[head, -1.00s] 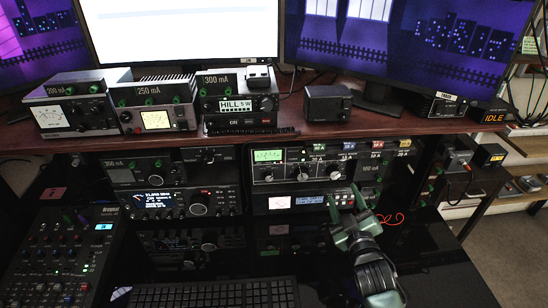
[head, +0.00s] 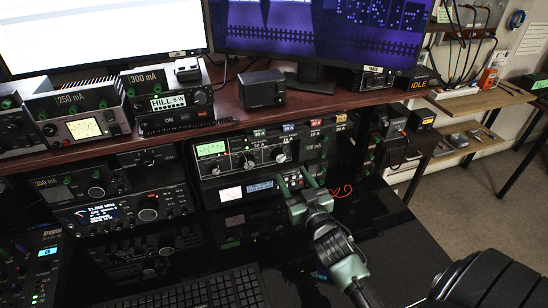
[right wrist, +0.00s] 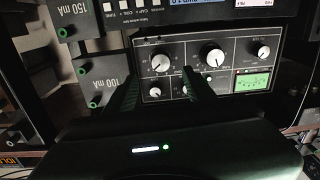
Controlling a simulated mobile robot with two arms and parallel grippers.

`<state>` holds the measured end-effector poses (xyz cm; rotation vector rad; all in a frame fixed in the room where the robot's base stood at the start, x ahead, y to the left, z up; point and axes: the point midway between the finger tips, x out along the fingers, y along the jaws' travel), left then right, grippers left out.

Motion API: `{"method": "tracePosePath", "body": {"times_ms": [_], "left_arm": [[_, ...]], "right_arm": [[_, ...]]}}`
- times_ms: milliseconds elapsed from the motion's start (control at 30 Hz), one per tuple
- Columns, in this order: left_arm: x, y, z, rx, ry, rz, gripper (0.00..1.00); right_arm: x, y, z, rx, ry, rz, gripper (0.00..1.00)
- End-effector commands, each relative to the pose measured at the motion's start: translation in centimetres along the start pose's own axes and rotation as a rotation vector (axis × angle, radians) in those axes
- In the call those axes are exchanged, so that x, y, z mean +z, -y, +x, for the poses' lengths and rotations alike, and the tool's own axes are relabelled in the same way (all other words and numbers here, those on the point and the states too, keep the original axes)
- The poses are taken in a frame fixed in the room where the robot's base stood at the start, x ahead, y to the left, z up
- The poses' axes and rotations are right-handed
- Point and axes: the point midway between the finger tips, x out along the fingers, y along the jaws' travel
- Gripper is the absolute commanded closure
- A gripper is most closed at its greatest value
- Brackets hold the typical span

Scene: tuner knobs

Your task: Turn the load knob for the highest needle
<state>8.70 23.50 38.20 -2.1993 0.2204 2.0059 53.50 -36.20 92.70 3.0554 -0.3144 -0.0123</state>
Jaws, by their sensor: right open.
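The tuner (head: 262,168) is a dark panel under the shelf, with a green-lit meter (head: 210,149) and two large white-marked knobs, the right one (head: 281,155). In the right wrist view the large knobs (right wrist: 160,62) (right wrist: 214,58), smaller knobs below them and the green meter (right wrist: 251,83) show. Knob labels and needle position are too small to read. My right gripper (head: 294,175) is open and empty, its fingers pointing at the tuner's lower part. In the right wrist view its fingers (right wrist: 157,83) frame a small knob (right wrist: 155,92); contact cannot be told. My left gripper is not in view.
A unit with a white meter (head: 230,193) and blue display sits under the tuner. The 150 mA (right wrist: 83,20) and 100 mA (right wrist: 103,82) boxes are beside it. A keyboard (head: 195,290) lies in front.

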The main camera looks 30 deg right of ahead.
Motion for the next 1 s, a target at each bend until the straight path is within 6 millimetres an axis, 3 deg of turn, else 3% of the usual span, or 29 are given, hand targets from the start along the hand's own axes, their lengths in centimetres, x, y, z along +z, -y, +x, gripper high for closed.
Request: {"method": "tracePosePath", "body": {"times_ms": [100,233,367,700,1000], "left_arm": [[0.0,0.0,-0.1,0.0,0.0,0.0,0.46],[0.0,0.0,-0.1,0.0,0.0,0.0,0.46],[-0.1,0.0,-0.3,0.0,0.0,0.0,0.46],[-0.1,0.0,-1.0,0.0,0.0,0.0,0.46],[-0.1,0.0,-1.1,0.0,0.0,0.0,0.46]], "right_arm": [[-0.1,-0.1,0.0,-0.009,0.0,0.17,0.46],[-0.1,-0.2,0.2,-0.014,0.001,0.273,0.46],[-0.3,-0.1,1.3,-0.016,-0.001,0.294,0.46],[-0.3,-0.1,6.5,-0.014,0.0,0.294,0.46],[-0.2,0.0,7.9,-0.015,0.0,0.293,0.46]]}}
